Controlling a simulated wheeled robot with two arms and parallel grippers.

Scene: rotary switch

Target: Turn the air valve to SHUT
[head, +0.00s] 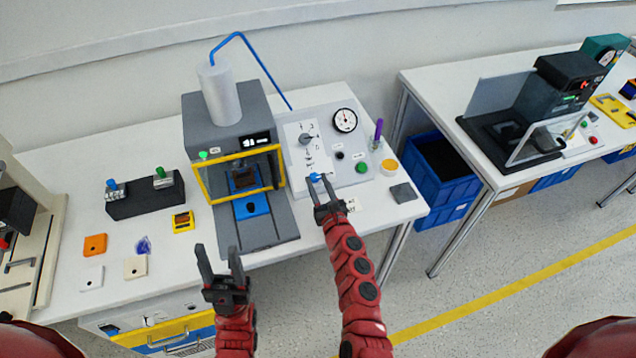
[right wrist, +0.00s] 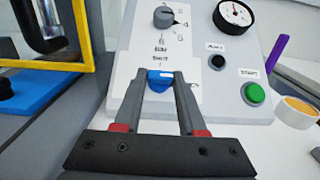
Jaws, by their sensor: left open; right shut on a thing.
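The air valve is a blue knob (right wrist: 160,79) low on the white label plate of the grey control panel; it also shows in the head view (head: 314,177). My right gripper (right wrist: 161,84) is shut on the blue knob, with one finger on each side of it. Its fingers partly cover the knob and the lettering around it. A "SHUT" label shows just above the knob in the right wrist view. Which way the knob points is too small to tell. My left gripper (head: 220,265) is open and empty, in front of the table's near edge.
A grey rotary switch (right wrist: 164,17), a gauge (right wrist: 234,13), a black button (right wrist: 217,62) and a green button (right wrist: 254,94) share the panel. A press with a yellow frame (head: 205,185) stands to the left. A purple pen (head: 378,131) stands at the right.

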